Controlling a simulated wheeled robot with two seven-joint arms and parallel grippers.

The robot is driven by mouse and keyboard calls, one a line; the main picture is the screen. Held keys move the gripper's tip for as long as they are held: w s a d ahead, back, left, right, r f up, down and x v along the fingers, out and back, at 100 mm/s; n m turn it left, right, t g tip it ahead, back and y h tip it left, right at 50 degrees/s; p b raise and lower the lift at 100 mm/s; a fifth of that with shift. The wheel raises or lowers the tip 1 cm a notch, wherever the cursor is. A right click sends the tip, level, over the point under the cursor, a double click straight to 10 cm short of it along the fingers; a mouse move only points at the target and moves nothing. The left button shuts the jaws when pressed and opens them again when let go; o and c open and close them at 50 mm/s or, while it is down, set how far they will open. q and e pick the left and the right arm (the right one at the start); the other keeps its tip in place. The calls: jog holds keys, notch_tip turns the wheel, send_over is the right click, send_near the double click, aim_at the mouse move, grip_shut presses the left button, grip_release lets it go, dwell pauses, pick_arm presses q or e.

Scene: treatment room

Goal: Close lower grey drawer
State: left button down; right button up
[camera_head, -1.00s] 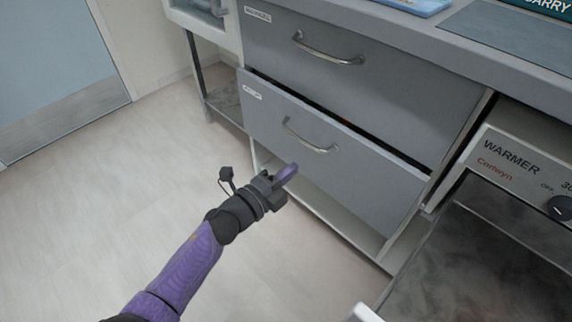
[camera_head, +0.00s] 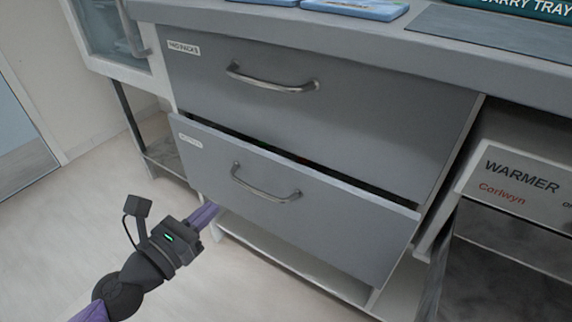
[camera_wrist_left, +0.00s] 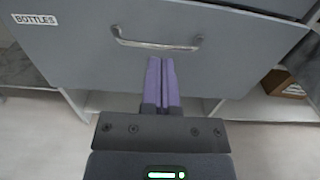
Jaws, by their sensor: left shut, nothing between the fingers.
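The lower grey drawer (camera_head: 330,220) stands out a little from the cabinet, with a dark gap along its top edge. Its curved metal handle (camera_head: 264,188) is on the front, and it also shows in the left wrist view (camera_wrist_left: 157,44). A label there reads "BOTTLES" (camera_wrist_left: 35,19). My left gripper (camera_head: 207,213) is shut and empty, in front of the drawer's lower left part. In the left wrist view its purple fingers (camera_wrist_left: 161,62) point at the drawer front just below the handle; I cannot tell whether they touch it. My right gripper is not in view.
The upper grey drawer (camera_head: 320,110) is shut, with its own handle (camera_head: 272,84). A warmer (camera_head: 515,190) stands at the right. A glass-fronted cabinet (camera_head: 108,35) is at the left. Blue packs (camera_head: 355,8) lie on the counter. Floor at lower left is clear.

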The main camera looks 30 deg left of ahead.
pick_arm(q)
jog(key=p, duration=0.1)
send_near(263, 159)
jog(key=w, duration=0.6)
jog(key=shift+w+d, duration=0.15)
jog(key=shift+d, duration=0.05)
jog(key=shift+w, duration=0.55)
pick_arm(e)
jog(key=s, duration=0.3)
pick_arm(q)
jog(key=shift+d, duration=0.1)
